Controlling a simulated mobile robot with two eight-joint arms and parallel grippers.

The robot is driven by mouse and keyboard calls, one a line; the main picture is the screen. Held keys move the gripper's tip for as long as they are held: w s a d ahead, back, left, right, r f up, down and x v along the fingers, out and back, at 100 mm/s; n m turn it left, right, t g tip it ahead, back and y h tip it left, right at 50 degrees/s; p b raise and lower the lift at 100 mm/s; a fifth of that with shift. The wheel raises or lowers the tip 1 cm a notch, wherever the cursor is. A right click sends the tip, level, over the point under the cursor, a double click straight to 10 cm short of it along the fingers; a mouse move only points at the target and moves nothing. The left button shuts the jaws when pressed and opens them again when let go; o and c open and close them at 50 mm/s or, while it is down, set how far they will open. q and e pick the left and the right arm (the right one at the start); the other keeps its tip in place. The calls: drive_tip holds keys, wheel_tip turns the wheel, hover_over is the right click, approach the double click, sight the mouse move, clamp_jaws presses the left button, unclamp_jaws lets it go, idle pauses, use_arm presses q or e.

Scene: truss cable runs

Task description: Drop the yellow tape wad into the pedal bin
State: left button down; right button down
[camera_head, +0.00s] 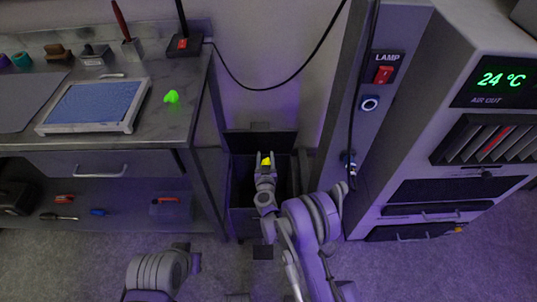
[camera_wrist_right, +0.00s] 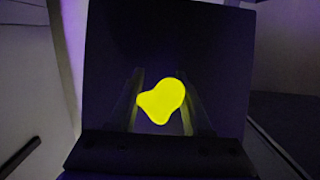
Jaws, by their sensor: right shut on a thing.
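The yellow tape wad (camera_head: 266,161) is between the fingers of my right gripper (camera_head: 265,168), which is shut on it. The wad also shows bright in the right wrist view (camera_wrist_right: 162,101), with a finger on each side. The dark pedal bin (camera_head: 242,190) stands on the floor between the workbench and the grey cabinet, its lid (camera_head: 260,140) raised at the back. In the head view the wad and gripper lie over the bin's opening; their height above the rim is hard to tell. My left arm is at the bottom, and its fingers cannot be made out.
A green wad (camera_head: 171,97) lies on the workbench (camera_head: 180,125) near a framed blue pad (camera_head: 95,103). The bench leg stands close left of the bin. The lamp cabinet (camera_head: 365,150) stands close right, with a cable hanging down its front.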

drive_tip(key=shift+f+b, duration=0.3)
drive_tip(key=shift+f, duration=2.65)
drive_tip(key=shift+c, duration=1.3)
unclamp_jaws()
wheel_tip(320, 180, up, 10)
drive_tip(key=shift+r+p, duration=0.1)
drive_tip(key=shift+p, duration=0.3)
drive_tip(key=shift+s, duration=0.1)
